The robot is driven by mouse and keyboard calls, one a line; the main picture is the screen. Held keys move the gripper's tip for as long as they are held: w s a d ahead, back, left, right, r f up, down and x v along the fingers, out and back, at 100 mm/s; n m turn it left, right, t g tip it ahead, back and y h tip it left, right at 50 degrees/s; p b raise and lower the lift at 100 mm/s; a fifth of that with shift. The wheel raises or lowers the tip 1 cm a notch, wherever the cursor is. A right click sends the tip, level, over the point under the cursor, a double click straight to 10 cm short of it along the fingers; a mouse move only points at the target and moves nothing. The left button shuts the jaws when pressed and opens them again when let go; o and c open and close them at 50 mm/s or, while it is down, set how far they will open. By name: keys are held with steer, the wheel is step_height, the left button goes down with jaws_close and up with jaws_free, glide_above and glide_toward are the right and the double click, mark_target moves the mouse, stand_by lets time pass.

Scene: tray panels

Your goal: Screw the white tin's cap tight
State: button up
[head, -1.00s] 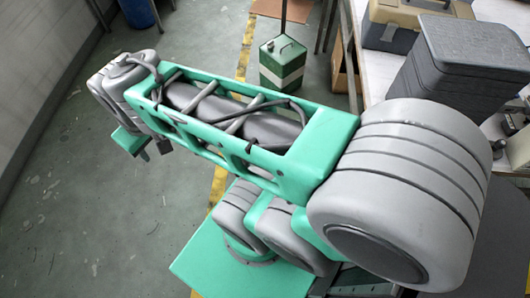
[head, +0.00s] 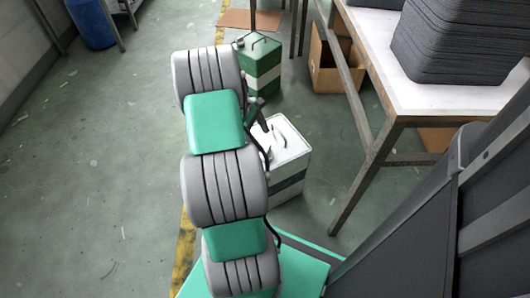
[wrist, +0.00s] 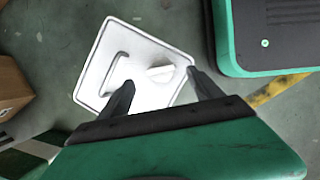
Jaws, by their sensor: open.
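The white tin (head: 287,160) stands on the floor to the right of my arm in the head view, with a dark band round its side. In the wrist view I look down on its white top (wrist: 118,50), with a handle (wrist: 114,72) at left and the white cap (wrist: 160,73) at right. The cap sits on the tin; how tight it is cannot be seen. My gripper (wrist: 160,79) is open and empty over the tin, its two dark fingers spread to either side of the cap in the picture. No contact is visible. In the head view my arm partly hides the gripper.
A green tin (head: 259,66) with a white band stands just behind the white tin. A cardboard box (head: 328,62) lies under the white-topped table (head: 420,98), whose legs stand to the right. Open floor (head: 95,180) lies to the left.

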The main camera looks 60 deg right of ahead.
mark_target(266, 150)
steer(key=b+x, duration=0.2)
steer(key=x, duration=0.3)
steer(key=shift+s+f, duration=0.1)
steer(key=shift+f, duration=0.25)
steer(key=shift+c, duration=0.4)
steer(key=c, duration=1.3)
